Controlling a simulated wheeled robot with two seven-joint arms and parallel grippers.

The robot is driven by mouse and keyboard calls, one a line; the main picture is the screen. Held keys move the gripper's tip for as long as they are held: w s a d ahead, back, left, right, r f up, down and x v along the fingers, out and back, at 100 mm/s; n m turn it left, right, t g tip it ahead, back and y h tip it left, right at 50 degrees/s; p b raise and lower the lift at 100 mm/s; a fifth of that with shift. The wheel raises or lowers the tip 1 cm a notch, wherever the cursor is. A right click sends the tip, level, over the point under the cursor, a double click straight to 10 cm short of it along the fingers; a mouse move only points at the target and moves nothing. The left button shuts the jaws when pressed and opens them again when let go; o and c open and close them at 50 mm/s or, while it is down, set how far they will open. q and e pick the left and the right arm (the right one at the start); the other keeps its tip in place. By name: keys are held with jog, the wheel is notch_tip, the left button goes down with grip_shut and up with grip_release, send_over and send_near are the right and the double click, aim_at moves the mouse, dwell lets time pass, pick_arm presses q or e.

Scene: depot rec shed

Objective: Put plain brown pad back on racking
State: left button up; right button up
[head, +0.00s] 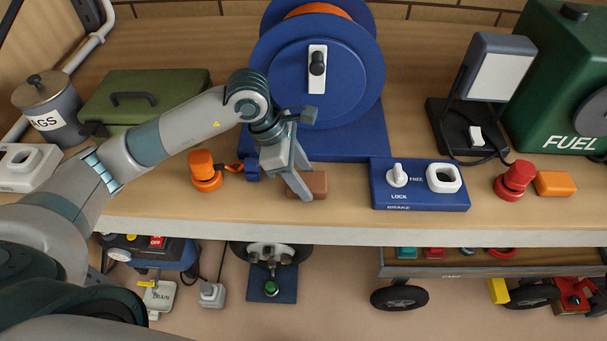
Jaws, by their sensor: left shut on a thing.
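The plain brown pad (319,186) is a small brown block at the front of the wooden shelf of the racking (340,218), below the blue reel. My left gripper (303,190) reaches in from the left and is shut on the pad, with a finger in front of its left part. The pad is at about shelf-top height; I cannot tell whether it rests on the wood. My right gripper is not in view.
An orange knob (205,172) stands left of the pad. A blue brake panel (420,186) with a white lever is to its right, and the blue reel (318,70) is behind. A red knob (514,181) and an orange block (554,184) sit farther right.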

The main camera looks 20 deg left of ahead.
pick_arm(q)
jog(key=o, duration=0.5)
jog(key=shift+f, duration=0.1)
jog(key=o, duration=0.4)
jog(key=shift+o, duration=0.2)
jog(key=shift+r, duration=0.2)
jog(key=shift+a+r+b, duration=0.3)
jog(key=shift+r, duration=0.25)
jog(key=b+v, duration=0.2)
jog(key=v, duration=0.8)
jog(key=shift+r+b, duration=0.3)
jog(key=shift+b, duration=0.05)
jog(key=shift+s, duration=0.15)
